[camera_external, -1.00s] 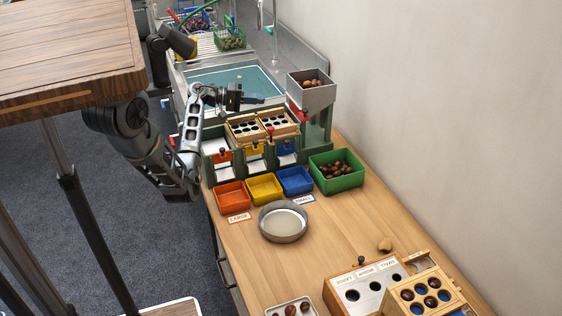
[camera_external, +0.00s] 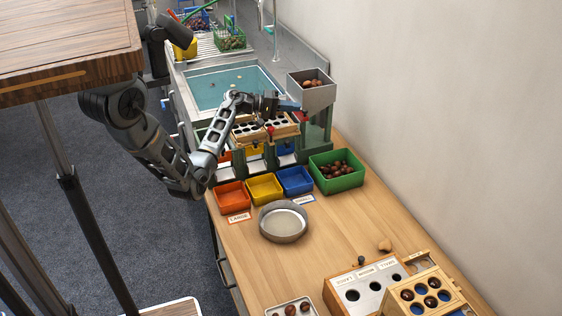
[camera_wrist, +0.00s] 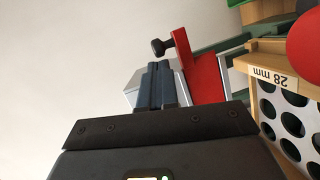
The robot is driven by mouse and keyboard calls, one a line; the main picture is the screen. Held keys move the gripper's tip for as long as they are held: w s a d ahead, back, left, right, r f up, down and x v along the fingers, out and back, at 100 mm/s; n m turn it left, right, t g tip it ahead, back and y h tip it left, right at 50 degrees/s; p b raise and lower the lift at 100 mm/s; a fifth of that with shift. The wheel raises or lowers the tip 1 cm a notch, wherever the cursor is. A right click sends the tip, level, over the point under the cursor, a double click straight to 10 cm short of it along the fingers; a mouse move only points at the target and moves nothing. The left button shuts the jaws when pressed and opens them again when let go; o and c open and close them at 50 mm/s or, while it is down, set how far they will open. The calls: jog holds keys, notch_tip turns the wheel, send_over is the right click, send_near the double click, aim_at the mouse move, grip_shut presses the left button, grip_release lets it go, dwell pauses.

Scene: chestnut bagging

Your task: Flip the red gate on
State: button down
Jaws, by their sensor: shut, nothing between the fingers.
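The red gate (camera_wrist: 205,68) is an upright red plate with a black knob (camera_wrist: 160,47) at its end, close to my fingertips in the wrist view. In the external view a little of the red gate (camera_external: 304,117) shows below the grey hopper (camera_external: 312,92). My gripper (camera_wrist: 159,72) is shut and empty, its two dark fingers together just left of the red plate. I cannot tell whether they touch it. In the external view my gripper (camera_external: 297,106) is at the hopper's front left, above the sorting trays.
A wooden tray with holes (camera_wrist: 290,120), labelled 28 mm, and a red ball knob (camera_wrist: 307,38) are at the right in the wrist view. The green bin of chestnuts (camera_external: 337,172), orange bin (camera_external: 231,196), yellow bin (camera_external: 264,188) and blue bin (camera_external: 295,180) stand in front.

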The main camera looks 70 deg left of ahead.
jog(key=shift+w+d, duration=0.1)
jog(key=shift+d, duration=0.1)
jog(key=d+p, duration=0.1)
jog(key=d, duration=0.4)
jog(key=shift+d, duration=0.4)
jog(key=shift+a, duration=0.1)
jog(key=w+a+b+v, duration=0.1)
jog(key=a+v, duration=0.1)
jog(key=v, duration=1.1)
jog(key=shift+a+r+b, duration=0.15)
jog(key=shift+a+b, duration=0.15)
